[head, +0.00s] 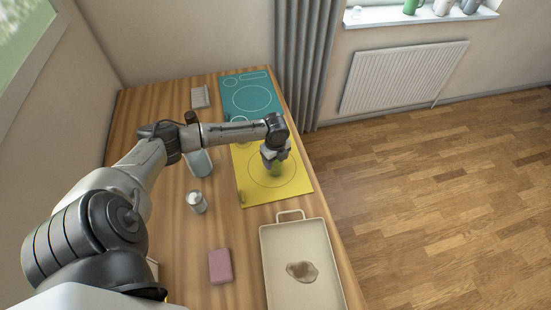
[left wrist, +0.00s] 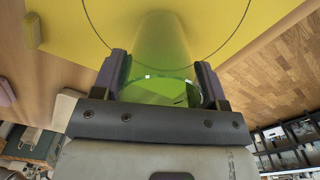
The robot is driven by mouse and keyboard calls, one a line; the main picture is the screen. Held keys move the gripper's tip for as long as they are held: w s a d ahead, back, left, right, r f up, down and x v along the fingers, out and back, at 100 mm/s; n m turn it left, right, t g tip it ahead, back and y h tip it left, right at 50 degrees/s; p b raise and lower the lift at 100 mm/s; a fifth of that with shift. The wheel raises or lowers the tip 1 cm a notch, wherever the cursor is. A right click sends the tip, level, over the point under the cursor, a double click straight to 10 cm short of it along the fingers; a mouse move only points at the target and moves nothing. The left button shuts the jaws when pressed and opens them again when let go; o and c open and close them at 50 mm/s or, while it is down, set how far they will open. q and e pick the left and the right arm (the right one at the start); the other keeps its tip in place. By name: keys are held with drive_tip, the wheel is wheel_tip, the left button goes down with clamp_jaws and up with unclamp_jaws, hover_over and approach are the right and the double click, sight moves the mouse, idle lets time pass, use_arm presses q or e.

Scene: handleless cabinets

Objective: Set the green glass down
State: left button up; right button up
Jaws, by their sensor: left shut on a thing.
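The green glass (head: 276,169) is under my left gripper (head: 275,158) in the head view, over the large circle of the yellow mat (head: 295,190). In the left wrist view the green glass (left wrist: 160,65) sits between the two fingers of my left gripper (left wrist: 162,85), which are shut on it. The yellow mat (left wrist: 230,15) shows beyond the glass. I cannot tell whether the base of the glass touches the mat. My right gripper is not in view.
A teal mat (head: 262,85) lies behind the yellow one. A cream tray (head: 283,245) with a brown stain stands in front. A pink sponge-like block (head: 220,266) and a metal shaker (head: 196,202) are to the left on the wooden counter (head: 180,255).

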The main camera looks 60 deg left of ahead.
use_arm(q)
drive_tip(key=o, duration=1)
drive_tip(key=shift+f, duration=0.1)
wheel_tip(320, 180, up, 12)
drive_tip(key=shift+r+p, duration=0.15)
drive_tip(key=shift+p, duration=0.95)
